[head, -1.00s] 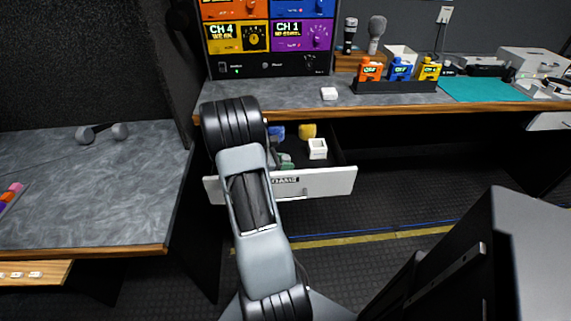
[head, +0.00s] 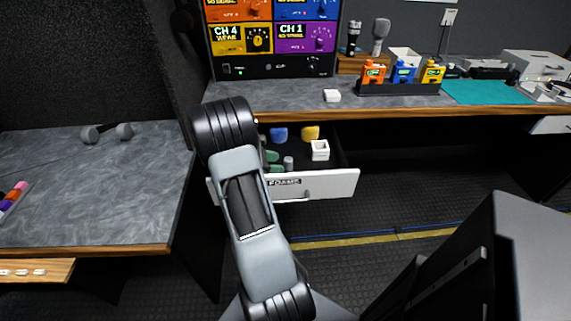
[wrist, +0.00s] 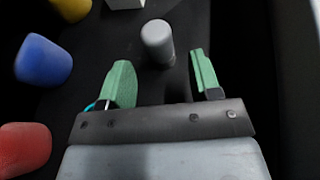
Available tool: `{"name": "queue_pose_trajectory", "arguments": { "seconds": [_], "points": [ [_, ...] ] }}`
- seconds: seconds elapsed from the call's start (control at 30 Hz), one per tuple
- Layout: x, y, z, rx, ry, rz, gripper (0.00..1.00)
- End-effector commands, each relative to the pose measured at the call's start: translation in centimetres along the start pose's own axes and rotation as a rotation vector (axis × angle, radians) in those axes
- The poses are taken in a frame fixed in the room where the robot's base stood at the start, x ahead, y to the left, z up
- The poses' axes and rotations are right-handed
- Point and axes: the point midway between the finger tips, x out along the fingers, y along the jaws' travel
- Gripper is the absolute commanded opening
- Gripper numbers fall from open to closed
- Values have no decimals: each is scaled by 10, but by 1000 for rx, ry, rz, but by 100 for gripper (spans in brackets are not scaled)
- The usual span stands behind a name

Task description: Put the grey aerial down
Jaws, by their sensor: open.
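A grey round-ended cylinder, which looks like the grey aerial (wrist: 157,38), stands in the open drawer (head: 335,184). It also shows in the head view (head: 288,163), just right of the green fingertips. My gripper (wrist: 159,62) is open, with green fingers spread apart and nothing held. The cylinder lies beyond the gap between the fingertips, apart from both. In the head view my gripper (head: 272,162) is partly hidden behind my arm, inside the drawer.
The drawer, labelled FOAMS, also holds a blue foam (wrist: 43,60), a yellow foam (head: 310,132), a red foam (wrist: 25,148) and a white box (head: 320,150). The counter (head: 290,95) is above it.

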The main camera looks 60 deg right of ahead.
Motion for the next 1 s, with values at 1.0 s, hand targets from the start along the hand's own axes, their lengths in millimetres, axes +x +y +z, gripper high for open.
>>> {"name": "queue_pose_trajectory", "arguments": {
  "seconds": [1.0],
  "points": [
    [-69,0,0,0,0,-1,58]
  ]
}}
